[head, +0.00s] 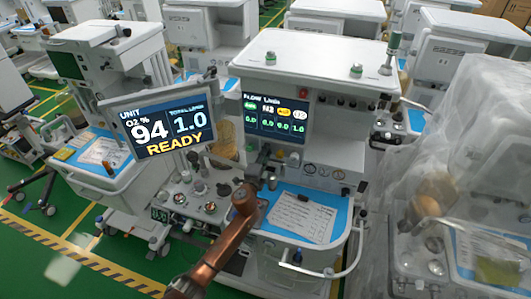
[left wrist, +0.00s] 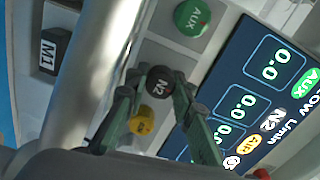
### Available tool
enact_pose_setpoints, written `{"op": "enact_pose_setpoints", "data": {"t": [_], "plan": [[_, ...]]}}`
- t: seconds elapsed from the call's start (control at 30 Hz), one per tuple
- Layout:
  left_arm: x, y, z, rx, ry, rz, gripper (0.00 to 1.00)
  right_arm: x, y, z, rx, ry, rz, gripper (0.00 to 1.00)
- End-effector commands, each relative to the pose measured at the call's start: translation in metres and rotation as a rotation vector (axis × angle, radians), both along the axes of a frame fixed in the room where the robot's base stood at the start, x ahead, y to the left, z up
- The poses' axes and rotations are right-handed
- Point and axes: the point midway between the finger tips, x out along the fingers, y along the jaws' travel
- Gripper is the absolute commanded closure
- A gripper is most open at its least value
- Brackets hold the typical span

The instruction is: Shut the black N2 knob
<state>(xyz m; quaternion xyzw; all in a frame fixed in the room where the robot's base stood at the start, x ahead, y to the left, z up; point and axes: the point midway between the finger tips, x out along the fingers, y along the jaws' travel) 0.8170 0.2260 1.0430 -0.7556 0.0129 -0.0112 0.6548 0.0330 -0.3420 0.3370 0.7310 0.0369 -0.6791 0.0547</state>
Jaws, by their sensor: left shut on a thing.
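The black N2 knob (left wrist: 158,82) shows in the left wrist view, on a pale panel beside the flow screen. My left gripper (left wrist: 155,88) has one green-grey finger on each side of it and is shut on it. In the head view my left gripper (head: 261,160) is small and dark, below the flow screen (head: 273,116) of the middle cart, and the knob cannot be made out there. The screen shows N2 in white with 0.0 under it, and 1.0 in the last column. My right gripper is not in view.
A green AUX knob (left wrist: 192,17) and a yellow knob (left wrist: 141,122) sit close on either side of the N2 knob. A pale pole (left wrist: 95,75) runs past the left finger. A tilted monitor (head: 158,117) reads READY. A plastic-covered cart (head: 455,170) stands at the right.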

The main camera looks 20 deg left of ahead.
Motion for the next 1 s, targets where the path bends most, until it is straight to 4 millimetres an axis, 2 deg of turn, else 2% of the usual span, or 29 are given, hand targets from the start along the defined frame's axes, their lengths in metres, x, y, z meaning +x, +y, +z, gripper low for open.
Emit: {"op": "enact_pose_setpoints", "data": {"t": [0.23, 0.27, 0.37, 0.77, 0.87, 1.0], "plan": [[0.000, 0.000, -0.003, 0.004, 0.004, 0.000, 1.00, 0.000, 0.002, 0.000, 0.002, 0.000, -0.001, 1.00], [0.000, 0.000, -0.003, 0.004, 0.004, 0.000, 0.77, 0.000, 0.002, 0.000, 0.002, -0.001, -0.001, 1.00], [-0.001, 0.000, -0.003, 0.003, 0.004, 0.000, 0.70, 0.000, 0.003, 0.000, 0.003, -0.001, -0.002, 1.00], [-0.002, 0.000, -0.002, 0.002, 0.002, 0.001, 0.70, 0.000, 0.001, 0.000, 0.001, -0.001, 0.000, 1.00], [-0.011, 0.001, -0.001, 0.004, 0.001, 0.001, 0.70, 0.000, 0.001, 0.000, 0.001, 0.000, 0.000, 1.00], [-0.034, 0.002, -0.002, 0.003, 0.001, 0.000, 0.70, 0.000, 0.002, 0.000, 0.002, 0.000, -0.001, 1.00]]}}
